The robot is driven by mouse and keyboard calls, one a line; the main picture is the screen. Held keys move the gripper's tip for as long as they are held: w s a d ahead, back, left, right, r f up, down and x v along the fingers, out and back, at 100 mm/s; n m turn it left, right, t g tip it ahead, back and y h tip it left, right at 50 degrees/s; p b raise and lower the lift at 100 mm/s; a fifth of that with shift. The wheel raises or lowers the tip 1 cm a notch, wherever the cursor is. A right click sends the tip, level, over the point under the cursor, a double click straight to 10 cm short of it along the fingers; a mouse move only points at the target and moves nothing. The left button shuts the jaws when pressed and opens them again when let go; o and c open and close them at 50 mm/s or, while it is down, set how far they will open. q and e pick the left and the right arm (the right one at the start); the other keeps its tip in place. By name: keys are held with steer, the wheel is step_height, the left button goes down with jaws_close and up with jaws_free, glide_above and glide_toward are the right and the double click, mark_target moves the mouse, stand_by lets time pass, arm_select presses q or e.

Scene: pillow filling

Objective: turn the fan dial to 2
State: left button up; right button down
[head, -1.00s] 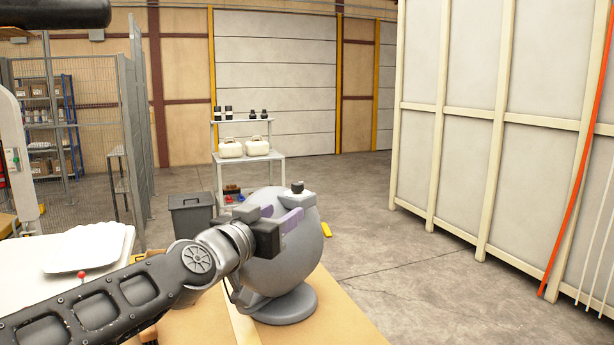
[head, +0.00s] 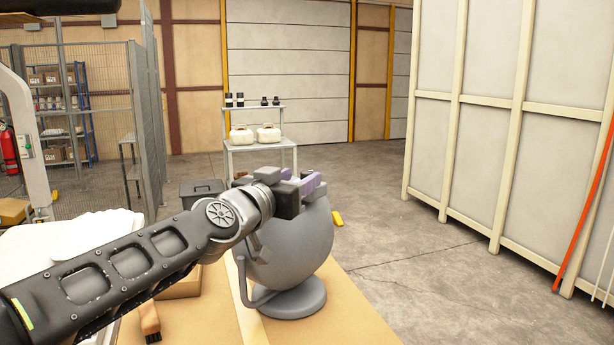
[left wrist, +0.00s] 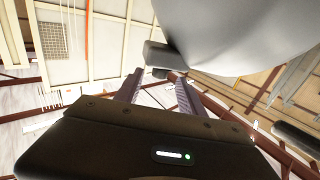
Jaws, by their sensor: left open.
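The fan (head: 290,250) is a rounded grey body on a round grey base, standing on the tan table. My left gripper (head: 312,183) is at the top of the fan, its purple fingers open and pointing away to the right. The dial on top is hidden behind the gripper in the head view. In the left wrist view the fan body (left wrist: 235,30) fills the upper right. A grey block with a dark knob, the dial (left wrist: 160,71), shows between or just beyond the open fingers (left wrist: 157,88); contact cannot be told. The dial's setting is not readable. My right gripper is not in view.
The tan table (head: 350,320) is bare right of the fan. A brush (head: 149,318) lies at its front left, and a white soft-looking thing (head: 65,240) lies at left. A dark bin (head: 200,192) and a shelf table (head: 255,145) stand behind on the floor.

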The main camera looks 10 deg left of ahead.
mark_target(304, 176)
arm_select(q)
steer(key=x, duration=0.4)
steer(key=shift+w, duration=0.15)
steer(key=shift+c, duration=0.6)
jaws_close()
